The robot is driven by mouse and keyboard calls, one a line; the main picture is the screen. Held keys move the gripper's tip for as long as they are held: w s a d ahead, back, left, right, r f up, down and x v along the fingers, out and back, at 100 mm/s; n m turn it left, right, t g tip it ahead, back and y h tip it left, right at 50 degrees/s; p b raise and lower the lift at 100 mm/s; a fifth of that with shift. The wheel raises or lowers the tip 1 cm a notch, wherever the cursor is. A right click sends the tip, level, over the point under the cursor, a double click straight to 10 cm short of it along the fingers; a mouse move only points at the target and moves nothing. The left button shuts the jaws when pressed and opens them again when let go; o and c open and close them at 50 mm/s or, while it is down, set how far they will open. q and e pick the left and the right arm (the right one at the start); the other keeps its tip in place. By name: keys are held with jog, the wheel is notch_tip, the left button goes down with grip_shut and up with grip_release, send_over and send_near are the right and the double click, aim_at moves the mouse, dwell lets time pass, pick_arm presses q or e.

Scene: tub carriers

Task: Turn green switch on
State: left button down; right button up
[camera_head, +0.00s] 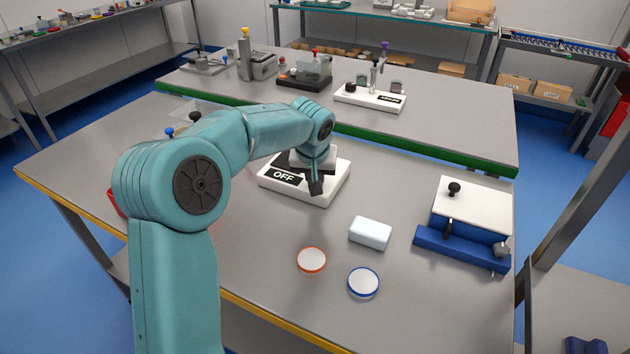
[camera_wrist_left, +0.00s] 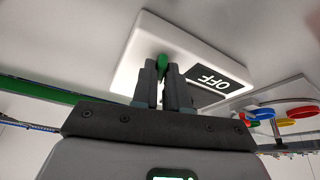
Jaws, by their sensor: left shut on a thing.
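The switch base (camera_head: 323,192) is a white block with a black OFF label (camera_head: 284,176), on the near table in the head view. It also fills the upper part of the left wrist view (camera_wrist_left: 163,32), its OFF label (camera_wrist_left: 213,80) to the right of the fingers. The green switch lever (camera_wrist_left: 162,63) shows between the fingertips in the wrist view. My left gripper (camera_wrist_left: 163,75) is shut on this lever. In the head view my left gripper (camera_head: 315,185) is over the base and hides the lever. My right gripper is in neither view.
A pale blue-white block (camera_head: 370,233), an orange-rimmed disc (camera_head: 311,260) and a blue-rimmed disc (camera_head: 363,282) lie in front of the switch. A blue and white fixture (camera_head: 470,212) stands at the right. A second table (camera_head: 450,130) with devices stands behind.

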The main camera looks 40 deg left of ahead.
pick_arm(q)
jog(key=n+g+y+b, duration=0.1)
jog(key=n, duration=0.2)
jog(key=shift+w+d+n, duration=0.1)
jog(key=shift+w+n, duration=0.05)
jog(key=shift+n, duration=0.25)
jog(key=n+g, duration=0.1)
jog(key=n, duration=0.2)
jog(key=shift+r+n+y, duration=0.1)
jog(key=shift+n+y, duration=0.2)
jog(key=shift+y, duration=0.1)
jog(key=n+g, duration=0.1)
jog(key=n, duration=0.1)
jog(key=shift+w+n+p, duration=0.1)
jog(key=shift+n+p, duration=0.2)
jog(key=shift+p, duration=0.05)
jog(key=shift+w+n+g+p, duration=0.1)
jog(key=shift+n+g+p, duration=0.9)
jog(key=shift+n, duration=1.3)
jog(key=c, duration=1.2)
grip_release()
